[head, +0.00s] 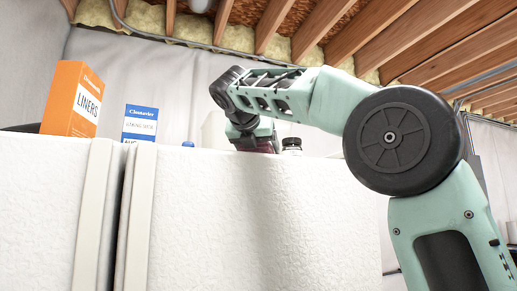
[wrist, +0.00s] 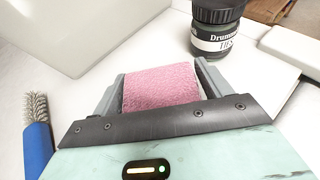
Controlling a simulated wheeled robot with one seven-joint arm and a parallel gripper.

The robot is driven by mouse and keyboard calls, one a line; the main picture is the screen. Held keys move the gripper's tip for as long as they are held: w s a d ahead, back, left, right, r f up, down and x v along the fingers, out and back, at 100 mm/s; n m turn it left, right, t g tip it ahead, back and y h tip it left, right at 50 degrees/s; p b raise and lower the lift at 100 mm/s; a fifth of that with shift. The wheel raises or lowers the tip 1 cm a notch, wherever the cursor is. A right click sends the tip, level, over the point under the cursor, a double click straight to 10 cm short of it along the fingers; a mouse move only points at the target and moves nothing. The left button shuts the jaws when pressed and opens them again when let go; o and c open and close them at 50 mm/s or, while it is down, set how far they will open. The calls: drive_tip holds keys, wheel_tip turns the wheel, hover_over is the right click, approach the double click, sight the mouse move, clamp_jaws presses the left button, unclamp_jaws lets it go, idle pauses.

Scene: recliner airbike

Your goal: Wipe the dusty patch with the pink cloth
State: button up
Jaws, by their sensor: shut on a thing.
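The pink cloth (wrist: 160,90) is a small folded fuzzy pad between the fingers of my gripper (wrist: 163,72) in the wrist view. My gripper is shut on it. In the head view my gripper (head: 256,144) reaches down just behind the top edge of the white textured appliance (head: 250,215). A dark reddish piece shows at its end there, partly hidden by that edge. I cannot make out a dusty patch in either view. The contact between the cloth and the white surface is hidden.
A dark jar (wrist: 215,28) stands just beyond my gripper. A blue-handled wire brush (wrist: 38,135) lies at left. A pale box-like object (wrist: 85,35) stands at upper left. In the head view, an orange liners box (head: 72,95) and a blue-and-white box (head: 138,123) stand at left.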

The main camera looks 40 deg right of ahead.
drive_tip(key=shift+f, duration=0.35)
drive_tip(key=shift+f, duration=0.3)
idle(1.3)
